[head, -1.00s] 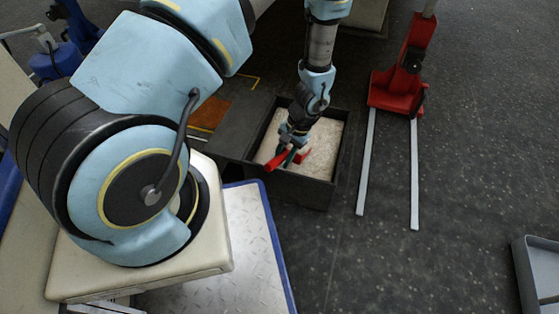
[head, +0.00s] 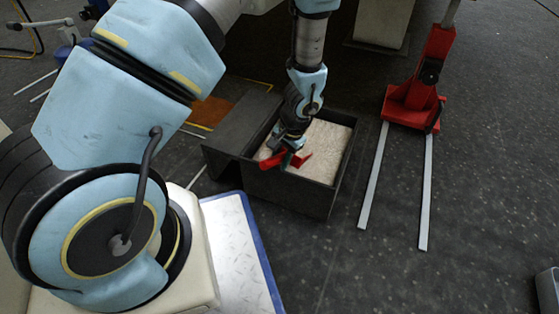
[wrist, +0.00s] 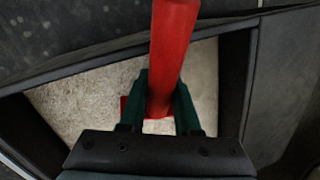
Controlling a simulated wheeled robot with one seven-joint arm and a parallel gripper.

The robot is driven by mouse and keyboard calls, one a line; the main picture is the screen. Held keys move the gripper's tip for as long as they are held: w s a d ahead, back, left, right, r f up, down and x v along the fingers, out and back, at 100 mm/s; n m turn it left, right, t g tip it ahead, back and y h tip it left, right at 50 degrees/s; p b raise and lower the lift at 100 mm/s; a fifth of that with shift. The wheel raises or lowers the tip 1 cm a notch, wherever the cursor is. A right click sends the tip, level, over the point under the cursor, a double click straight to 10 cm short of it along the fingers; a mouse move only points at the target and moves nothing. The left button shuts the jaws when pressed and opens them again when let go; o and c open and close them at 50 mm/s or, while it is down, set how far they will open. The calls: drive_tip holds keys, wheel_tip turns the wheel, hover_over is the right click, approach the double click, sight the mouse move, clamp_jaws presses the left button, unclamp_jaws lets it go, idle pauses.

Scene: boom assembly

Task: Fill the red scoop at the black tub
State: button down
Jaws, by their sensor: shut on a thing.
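The black tub (head: 290,193) stands on the floor and holds pale granular material (head: 332,148). My gripper (head: 287,156) is over the tub's near left part, pointing down. It is shut on the handle of the red scoop (head: 301,161). In the wrist view the dark green fingers (wrist: 162,82) sit on both sides of the red handle (wrist: 173,50), which runs up to the top edge. Most of the scoop's bowl is hidden behind the gripper there. I cannot tell whether the bowl touches the material or holds any.
A red pallet jack (head: 414,105) with two pale forks stands to the right of the tub. A dark box-like surface (head: 236,128) adjoins the tub's left side. A grey bin (head: 548,290) shows at the lower right. Floor between is clear.

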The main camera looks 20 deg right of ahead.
drive_tip(key=w+a+p+v, duration=0.1)
drive_tip(key=a+p+v, duration=0.1)
drive_tip(key=p+v, duration=0.9)
drive_tip(key=v, duration=0.3)
drive_tip(key=shift+w+a+r+p, duration=0.2)
drive_tip(key=shift+a+r+p, duration=0.1)
